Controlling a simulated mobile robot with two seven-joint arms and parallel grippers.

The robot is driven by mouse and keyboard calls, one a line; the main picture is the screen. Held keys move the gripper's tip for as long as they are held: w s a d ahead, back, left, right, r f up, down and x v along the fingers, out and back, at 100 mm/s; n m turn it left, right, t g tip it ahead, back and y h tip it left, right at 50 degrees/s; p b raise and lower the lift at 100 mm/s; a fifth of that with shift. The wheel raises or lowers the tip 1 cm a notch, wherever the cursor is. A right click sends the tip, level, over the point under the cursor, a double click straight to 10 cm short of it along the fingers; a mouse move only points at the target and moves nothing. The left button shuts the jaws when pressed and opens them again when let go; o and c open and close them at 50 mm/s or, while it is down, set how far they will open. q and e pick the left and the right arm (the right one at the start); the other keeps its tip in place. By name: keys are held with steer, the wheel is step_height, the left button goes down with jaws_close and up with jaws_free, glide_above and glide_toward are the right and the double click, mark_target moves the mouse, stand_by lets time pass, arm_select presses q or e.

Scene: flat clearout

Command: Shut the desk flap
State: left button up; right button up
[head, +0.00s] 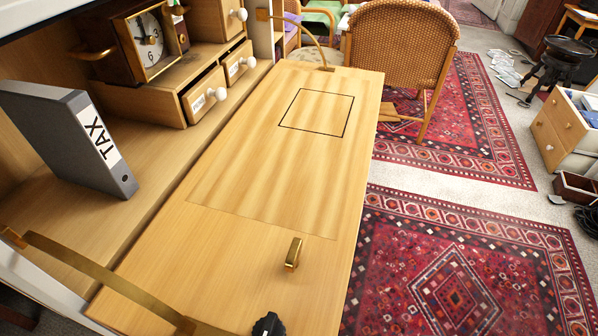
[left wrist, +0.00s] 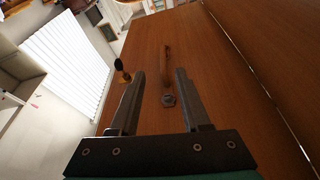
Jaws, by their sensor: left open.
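The desk flap (head: 262,165) is open and lies about level in the head view, its light wood top face up. A small brass fitting (head: 293,254) stands near its outer edge. Curved brass stays (head: 110,283) show at the near and far ends of the flap. My left gripper (left wrist: 160,71) is open in the left wrist view, with nothing between its fingers. It faces a brown wooden surface (left wrist: 225,85) with a small round fitting (left wrist: 168,100); I cannot tell which face this is. My right gripper is not in view.
A grey TAX binder (head: 75,135) stands inside the desk, beside a clock (head: 150,42) and small drawers (head: 205,95). A woven chair (head: 402,50) stands close to the flap's far end. Red rugs (head: 460,265) lie on the floor.

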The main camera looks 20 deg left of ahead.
mark_target(294, 168)
arm_select(q)
steer(key=shift+t, duration=0.5)
steer(key=b+x, duration=0.1)
steer(key=x, duration=0.5)
steer(key=r+b+x, duration=0.1)
steer(key=x, duration=0.4)
steer(key=shift+w+d+r, duration=0.1)
steer(key=shift+w+r, duration=0.05)
steer(key=shift+r, duration=0.05)
steer(key=b+x, duration=0.1)
steer(key=x, duration=0.1)
steer(key=shift+w+r, duration=0.1)
steer(key=shift+w, duration=0.3)
steer(key=shift+x, duration=0.8)
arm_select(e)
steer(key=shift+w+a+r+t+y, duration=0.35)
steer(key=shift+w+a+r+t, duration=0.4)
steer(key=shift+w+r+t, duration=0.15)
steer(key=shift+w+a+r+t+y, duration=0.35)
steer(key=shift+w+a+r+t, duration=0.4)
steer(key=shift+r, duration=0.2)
arm_select(q)
steer(key=shift+c, duration=0.4)
jaws_close()
